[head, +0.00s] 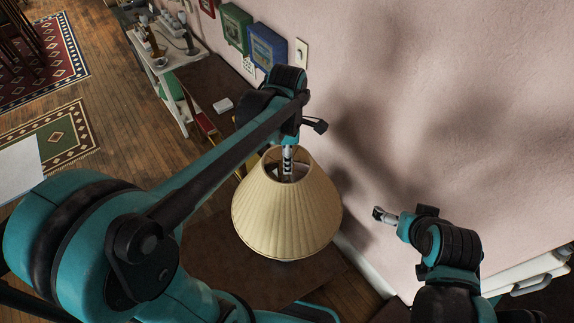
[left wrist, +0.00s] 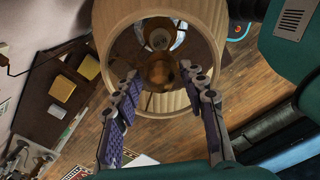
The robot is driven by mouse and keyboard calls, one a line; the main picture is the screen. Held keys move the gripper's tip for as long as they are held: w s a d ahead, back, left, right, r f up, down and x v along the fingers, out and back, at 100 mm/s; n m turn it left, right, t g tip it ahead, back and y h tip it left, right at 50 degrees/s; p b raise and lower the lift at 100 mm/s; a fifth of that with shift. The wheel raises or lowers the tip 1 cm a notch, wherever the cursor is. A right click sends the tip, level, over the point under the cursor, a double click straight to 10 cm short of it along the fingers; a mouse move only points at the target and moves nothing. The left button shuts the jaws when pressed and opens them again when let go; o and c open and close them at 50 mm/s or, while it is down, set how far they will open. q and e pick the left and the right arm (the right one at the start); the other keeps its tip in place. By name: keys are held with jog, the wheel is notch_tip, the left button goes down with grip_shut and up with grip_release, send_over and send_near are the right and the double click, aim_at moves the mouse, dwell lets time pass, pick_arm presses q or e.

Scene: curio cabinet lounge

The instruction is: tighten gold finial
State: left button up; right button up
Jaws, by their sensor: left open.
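A cream pleated lampshade (head: 285,215) stands below my left gripper (head: 287,172) in the head view. That gripper points straight down into the shade's open top, and its fingertips are partly hidden by the rim. In the left wrist view, my left gripper's two fingers (left wrist: 160,76) are apart with the shade's round opening (left wrist: 102,30) beyond them. A dark gold, rounded part (left wrist: 160,74) shows inside the opening, between the fingertips; it seems to be the finial, and I see no contact with it. My right gripper (head: 379,214) is to the right of the shade, near the wall, apart from the lamp.
The pink wall (head: 450,110) runs close behind the lamp and right arm. A dark brown table (head: 210,85) holds a small white box (head: 223,105). A white shelf (head: 170,65) with small objects stands farther off.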

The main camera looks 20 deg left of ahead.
pick_arm(q)
jog(key=n, duration=0.5)
jog(key=shift+n, duration=0.3)
jog(key=n, duration=0.5)
grip_shut()
jog(key=m, duration=0.6)
jog(key=o, duration=0.6)
grip_release()
jog(key=shift+c, duration=0.2)
